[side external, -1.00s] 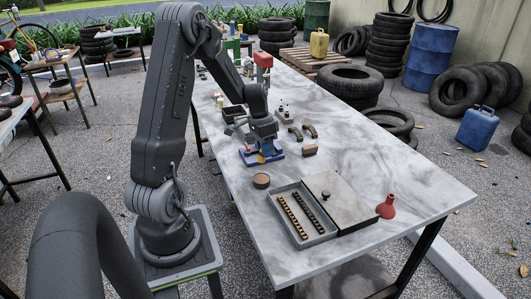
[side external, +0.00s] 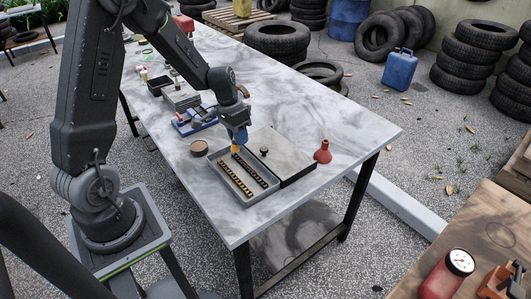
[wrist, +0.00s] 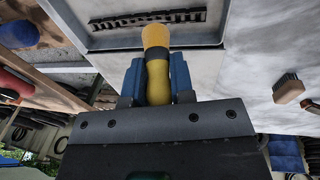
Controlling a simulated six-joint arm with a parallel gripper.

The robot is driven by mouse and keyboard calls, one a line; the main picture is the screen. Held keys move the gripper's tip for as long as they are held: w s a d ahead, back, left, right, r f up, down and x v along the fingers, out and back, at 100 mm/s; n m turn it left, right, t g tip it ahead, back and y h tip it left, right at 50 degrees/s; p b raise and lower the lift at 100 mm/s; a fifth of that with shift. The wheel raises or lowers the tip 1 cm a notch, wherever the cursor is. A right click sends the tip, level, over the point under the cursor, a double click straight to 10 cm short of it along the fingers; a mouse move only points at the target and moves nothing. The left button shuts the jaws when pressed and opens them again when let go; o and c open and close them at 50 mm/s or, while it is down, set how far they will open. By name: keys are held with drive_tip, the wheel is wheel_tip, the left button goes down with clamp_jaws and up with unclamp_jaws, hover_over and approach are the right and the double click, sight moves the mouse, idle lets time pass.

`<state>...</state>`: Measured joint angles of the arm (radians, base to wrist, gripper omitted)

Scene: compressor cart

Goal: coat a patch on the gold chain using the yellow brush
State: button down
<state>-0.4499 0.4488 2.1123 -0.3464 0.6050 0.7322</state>
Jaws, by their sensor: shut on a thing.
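My gripper (side external: 238,132) is shut on the yellow brush (side external: 236,149), which points down over the far end of a shallow grey tray (side external: 222,190). In the wrist view the brush (wrist: 156,62) sits between the blue fingers (wrist: 157,84), its tip toward the tray. The gold chain (side external: 236,178) lies straight along the tray's left part. A dark chain (side external: 255,172) lies parallel to its right. The wrist view shows one dark-looking chain (wrist: 148,18) beyond the brush tip; I cannot tell which. Whether the tip touches anything is unclear.
A grey panel with a black knob (side external: 264,151) adjoins the tray's right side. A red flask (side external: 323,152) stands farther right. The marble tabletop (side external: 350,125) is clear at right.

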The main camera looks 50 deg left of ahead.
drive_tip(key=d, duration=0.6)
drive_tip(key=d+f, duration=0.1)
drive_tip(key=d, duration=0.2)
drive_tip(key=shift+w+f, duration=0.1)
drive_tip(key=shift+w, duration=0.15)
drive_tip(key=s+d+r, duration=0.3)
drive_tip(key=s+r, duration=0.1)
drive_tip(key=r, duration=0.4)
drive_tip(key=shift+a+f, duration=0.15)
drive_tip(key=shift+f, duration=2.25)
drive_tip(key=shift+r, duration=0.1)
